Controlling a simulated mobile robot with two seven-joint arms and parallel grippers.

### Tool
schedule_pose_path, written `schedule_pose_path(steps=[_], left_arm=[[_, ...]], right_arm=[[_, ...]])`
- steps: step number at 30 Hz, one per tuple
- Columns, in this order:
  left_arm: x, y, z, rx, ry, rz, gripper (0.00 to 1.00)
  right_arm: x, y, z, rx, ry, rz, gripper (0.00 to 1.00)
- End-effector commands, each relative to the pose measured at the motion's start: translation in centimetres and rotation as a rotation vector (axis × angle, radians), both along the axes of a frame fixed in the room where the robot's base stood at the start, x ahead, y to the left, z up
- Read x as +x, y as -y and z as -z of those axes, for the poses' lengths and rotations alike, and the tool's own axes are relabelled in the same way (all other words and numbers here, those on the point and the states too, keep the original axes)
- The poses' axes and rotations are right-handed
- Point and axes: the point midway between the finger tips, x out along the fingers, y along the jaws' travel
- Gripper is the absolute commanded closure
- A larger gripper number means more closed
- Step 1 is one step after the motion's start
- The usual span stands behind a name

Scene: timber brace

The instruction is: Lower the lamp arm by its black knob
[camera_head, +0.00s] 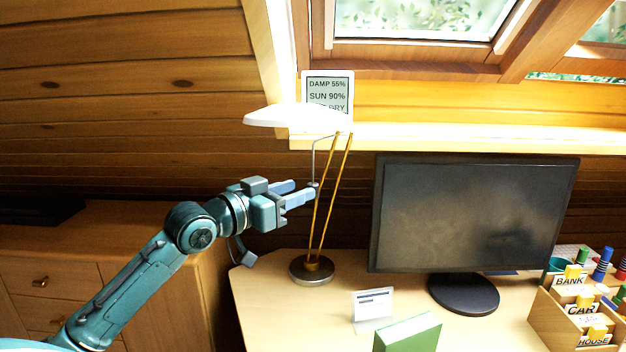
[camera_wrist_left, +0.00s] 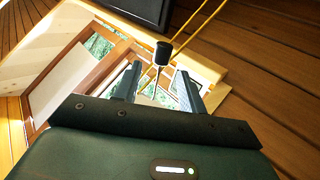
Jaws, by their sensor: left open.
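The desk lamp has a white shade (camera_head: 290,117), two thin orange arm rods (camera_head: 326,215) and a round dark metal base (camera_head: 312,270) on the desk. Its small black knob hangs from a thin rod and shows clearly in the left wrist view (camera_wrist_left: 162,51); in the head view it is small, at my fingertips. My left gripper (camera_head: 304,188) reaches in from the left, open and empty. In the left wrist view its two fingers (camera_wrist_left: 158,70) stand on either side of the line to the knob, which appears just past the tips. My right gripper is not in view.
A monitor (camera_head: 470,215) stands right of the lamp. A small card (camera_head: 373,306) and a green box (camera_head: 408,333) are at the desk front. A labelled wooden organiser (camera_head: 560,318) is at right. A display sign (camera_head: 328,92) is behind the shade.

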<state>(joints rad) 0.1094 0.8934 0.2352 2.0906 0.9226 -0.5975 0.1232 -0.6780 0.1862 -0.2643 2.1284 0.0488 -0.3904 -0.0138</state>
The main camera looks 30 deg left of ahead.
Motion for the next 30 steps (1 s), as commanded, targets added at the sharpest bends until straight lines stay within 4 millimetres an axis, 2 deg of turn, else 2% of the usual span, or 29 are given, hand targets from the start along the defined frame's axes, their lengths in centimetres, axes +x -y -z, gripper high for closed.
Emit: schedule_pose_path(steps=[3, 9, 15, 22, 30], left_arm=[[2.0, 0.4, -0.3, -0.005, 0.003, 0.0, 0.59], [4.4, 1.0, -0.2, -0.002, 0.001, 0.0, 0.59], [5.3, 1.3, 0.0, 0.001, 0.001, 0.0, 0.59], [5.4, 1.3, 0.1, 0.001, 0.0, 0.0, 0.59], [5.3, 1.3, 0.1, 0.001, 0.0, 0.0, 0.8]], right_arm=[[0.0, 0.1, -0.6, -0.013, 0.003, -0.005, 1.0], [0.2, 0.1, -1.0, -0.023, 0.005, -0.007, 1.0], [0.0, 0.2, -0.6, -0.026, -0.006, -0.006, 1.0], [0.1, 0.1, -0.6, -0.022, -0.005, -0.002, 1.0], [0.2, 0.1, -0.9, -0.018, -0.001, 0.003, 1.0]])
